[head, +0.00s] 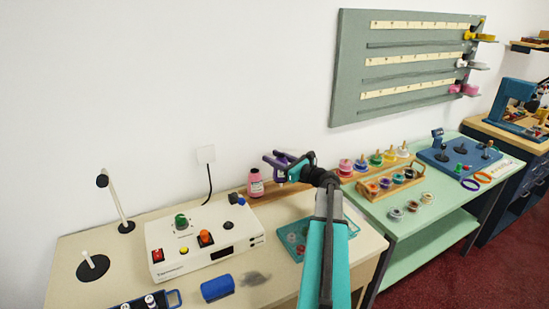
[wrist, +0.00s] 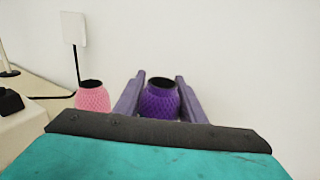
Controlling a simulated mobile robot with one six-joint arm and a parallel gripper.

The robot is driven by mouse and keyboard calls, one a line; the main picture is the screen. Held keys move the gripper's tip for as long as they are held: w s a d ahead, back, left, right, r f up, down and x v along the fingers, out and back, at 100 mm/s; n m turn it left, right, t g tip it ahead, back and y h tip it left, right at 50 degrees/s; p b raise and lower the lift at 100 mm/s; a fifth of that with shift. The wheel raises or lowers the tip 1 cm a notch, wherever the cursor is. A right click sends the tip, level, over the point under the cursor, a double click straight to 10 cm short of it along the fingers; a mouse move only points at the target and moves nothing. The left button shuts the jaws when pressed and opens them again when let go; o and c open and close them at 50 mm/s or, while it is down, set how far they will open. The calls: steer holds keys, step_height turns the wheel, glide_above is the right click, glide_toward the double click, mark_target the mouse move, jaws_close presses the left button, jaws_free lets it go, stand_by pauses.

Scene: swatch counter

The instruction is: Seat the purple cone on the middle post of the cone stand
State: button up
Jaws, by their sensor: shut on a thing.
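The purple cone (wrist: 160,101) is a patterned purple spool with a dark open top. It stands upright between the two purple fingers of my gripper (wrist: 160,92) in the wrist view. In the head view my gripper (head: 282,165) is shut on it, above a wooden strip (head: 272,196) at the back of the cream table that looks like the cone stand. A pink cone (head: 256,184) stands at the strip's left, just left of my gripper; it also shows in the wrist view (wrist: 92,97). I cannot make out the middle post; my gripper and the cone cover that area.
A white control box (head: 204,238) with knobs stands left on the cream table. A teal tray (head: 291,237) lies in front of the strip, partly behind my arm. A blue roll (head: 217,288) lies at the front. A green table (head: 432,212) with a spool rack stands right.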

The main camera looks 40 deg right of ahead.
steer(key=shift+f+b, duration=0.7)
steer(key=shift+f, duration=0.75)
steer(key=shift+f, duration=0.1)
steer(key=o, duration=1.2)
steer(key=s, duration=0.4)
steer(key=s+b, duration=0.1)
steer(key=s, duration=0.4)
steer(key=s+d+b, duration=0.1)
steer(key=s, duration=0.3)
steer(key=shift+s, duration=0.4)
